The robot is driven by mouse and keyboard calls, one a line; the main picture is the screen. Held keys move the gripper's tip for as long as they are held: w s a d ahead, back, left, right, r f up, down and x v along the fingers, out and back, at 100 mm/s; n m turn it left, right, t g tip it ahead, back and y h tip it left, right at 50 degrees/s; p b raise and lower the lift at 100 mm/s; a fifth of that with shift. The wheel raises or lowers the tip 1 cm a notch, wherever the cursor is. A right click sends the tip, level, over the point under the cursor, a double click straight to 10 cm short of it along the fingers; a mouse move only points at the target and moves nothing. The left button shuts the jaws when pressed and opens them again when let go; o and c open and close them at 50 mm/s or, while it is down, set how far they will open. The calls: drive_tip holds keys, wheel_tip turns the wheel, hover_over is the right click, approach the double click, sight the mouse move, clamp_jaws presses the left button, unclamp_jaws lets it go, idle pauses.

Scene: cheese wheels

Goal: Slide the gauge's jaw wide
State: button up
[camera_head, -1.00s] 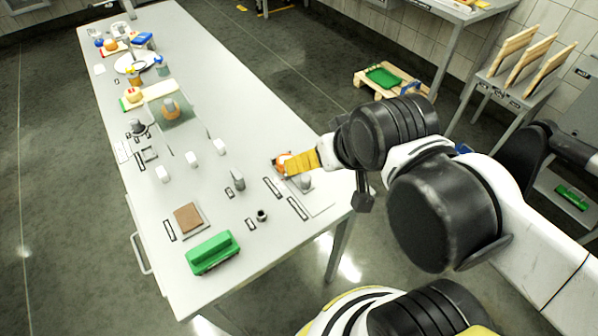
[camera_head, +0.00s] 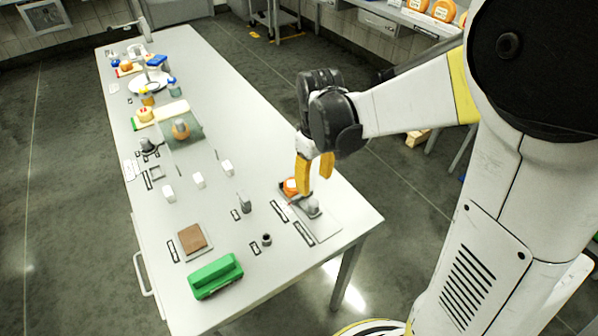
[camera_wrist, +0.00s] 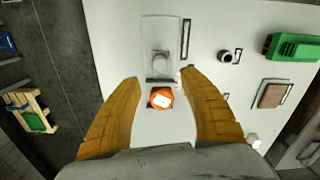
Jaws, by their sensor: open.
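What looks like the gauge (camera_head: 320,222) is a flat pale plate with a grey rounded block, near the right edge of the long table. In the wrist view the plate (camera_wrist: 160,32) runs away from me, with the grey block (camera_wrist: 160,62) on it. A small orange wheel with a white label (camera_wrist: 161,98) lies just nearer than the block; it also shows in the head view (camera_head: 289,186). My gripper (camera_head: 315,180) is open and empty, yellow fingers pointing down above the wheel and block. In the wrist view its fingers (camera_wrist: 163,80) stand either side of the wheel, apart from it.
On the table (camera_head: 215,125) stand a green block (camera_head: 215,275), a brown square on a tray (camera_head: 192,238), a small dark cup (camera_head: 266,239), a grey upright piece (camera_head: 244,203) and several white blocks. Dark labels lie between them. Other items fill the far end.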

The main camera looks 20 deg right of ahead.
sight(313, 202)
wheel_tip(313, 202, down, 11)
drive_tip(key=b, duration=0.4)
drive_tip(key=shift+r, duration=0.15)
drive_tip(key=shift+c, duration=0.3)
